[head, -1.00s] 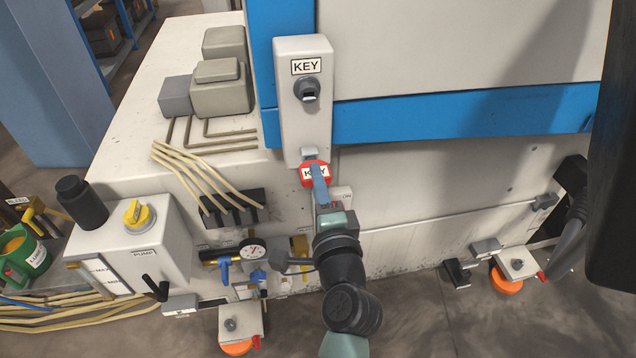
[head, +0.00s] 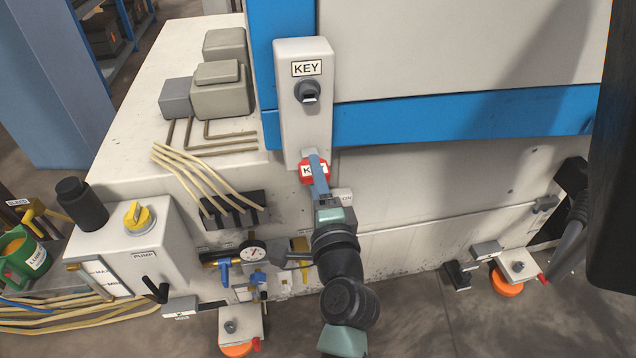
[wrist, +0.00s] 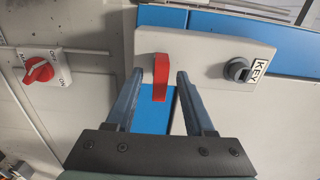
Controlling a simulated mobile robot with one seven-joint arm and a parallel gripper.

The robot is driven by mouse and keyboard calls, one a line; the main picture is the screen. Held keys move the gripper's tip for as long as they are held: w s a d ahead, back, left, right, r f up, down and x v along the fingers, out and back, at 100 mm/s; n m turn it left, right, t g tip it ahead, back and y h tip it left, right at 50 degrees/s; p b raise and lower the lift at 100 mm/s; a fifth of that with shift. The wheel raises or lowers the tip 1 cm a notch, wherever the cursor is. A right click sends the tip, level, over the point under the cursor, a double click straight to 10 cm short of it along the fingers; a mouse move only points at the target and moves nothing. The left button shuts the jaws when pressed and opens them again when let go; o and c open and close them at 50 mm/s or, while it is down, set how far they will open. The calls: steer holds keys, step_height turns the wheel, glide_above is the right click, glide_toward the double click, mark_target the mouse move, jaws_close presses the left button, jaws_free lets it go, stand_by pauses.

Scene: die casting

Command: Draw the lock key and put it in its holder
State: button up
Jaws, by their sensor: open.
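The red key (head: 305,170), with a white KEY label, is at the lower end of a white box (head: 288,125) on the machine front. A round dark socket (head: 307,91) sits higher on this box under a KEY sign; it also shows in the wrist view (wrist: 238,69). My gripper (head: 314,157) is at the red key, and its fingers cover part of it. In the wrist view, my gripper (wrist: 160,75) is open, with the red key (wrist: 160,85) between its fingers and visible gaps on both sides. How the key is seated is hidden.
A red rotary switch (wrist: 40,69) on a white plate is left of the fingers in the wrist view. A gauge (head: 254,251) and blue valve handles (head: 223,272) are left of my arm. A blue rail (head: 450,115) runs right of the box.

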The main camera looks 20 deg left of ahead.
steer(key=b+v, duration=0.1)
steer(key=v, duration=1.2)
steer(key=shift+b, duration=0.3)
steer(key=w+d+r+n+t+h+p, duration=0.1)
steer(key=d+r+n+t+h+p, duration=0.15)
steer(key=r, duration=1.15)
steer(key=d+r+n+t+h+p, duration=0.1)
steer(key=d+r+n+t+p, duration=0.2)
steer(key=r, duration=1)
steer(key=w+d+r+n+t+h+p, duration=0.1)
steer(key=d+r+n+t+h+p, duration=0.3)
steer(key=r, duration=1)
steer(key=s+r+n+t+h+p, duration=0.1)
steer(key=s+r, duration=0.2)
steer(key=r, duration=0.3)
steer(key=s+d+r+t+h, duration=0.1)
steer(key=s+r+t, duration=0.1)
steer(key=s+r, duration=0.2)
step_height(320, 180, up, 3)
steer(key=shift+d+r+n+p, duration=0.1)
steer(key=shift+d+n+p, duration=0.25)
steer(key=shift+h, duration=0.25)
